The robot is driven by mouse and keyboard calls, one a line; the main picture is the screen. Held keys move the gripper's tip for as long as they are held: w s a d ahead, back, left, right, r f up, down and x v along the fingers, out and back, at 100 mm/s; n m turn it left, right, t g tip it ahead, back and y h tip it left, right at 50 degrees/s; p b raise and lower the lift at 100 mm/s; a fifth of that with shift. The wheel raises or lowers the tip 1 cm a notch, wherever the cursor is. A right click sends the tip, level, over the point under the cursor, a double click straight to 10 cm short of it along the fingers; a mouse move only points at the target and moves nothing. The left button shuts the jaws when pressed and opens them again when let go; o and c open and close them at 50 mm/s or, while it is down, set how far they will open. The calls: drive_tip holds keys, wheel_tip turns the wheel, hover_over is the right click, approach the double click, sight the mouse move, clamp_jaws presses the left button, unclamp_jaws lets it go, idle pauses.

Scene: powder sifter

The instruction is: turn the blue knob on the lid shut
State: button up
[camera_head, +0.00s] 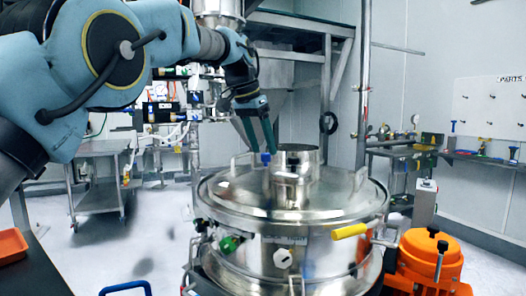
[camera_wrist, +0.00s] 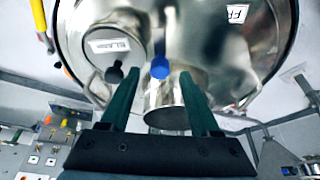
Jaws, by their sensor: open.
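The blue knob (camera_head: 265,158) is small and stands on the shiny round metal lid (camera_head: 345,203), left of a short metal cylinder. My gripper (camera_head: 260,148) points down at the knob from above, its green fingers very near it. In the wrist view, the blue knob (camera_wrist: 160,67) shows between the tips of my open gripper (camera_wrist: 158,76), with a gap on both sides. I cannot tell how far the tips are above or around the knob. The lid (camera_wrist: 210,55) fills the upper part of that view.
An upright metal cylinder (camera_head: 297,165) stands on the lid close to my fingers. A black knob (camera_wrist: 114,73) is beside my left finger in the wrist view. A yellow handle (camera_head: 350,231) and a green knob (camera_head: 230,244) are on the vessel's side. An orange container (camera_head: 428,262) stands at right.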

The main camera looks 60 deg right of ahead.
drive_tip(key=shift+x, duration=1)
drive_tip(key=shift+r, duration=0.1)
clamp_jaws()
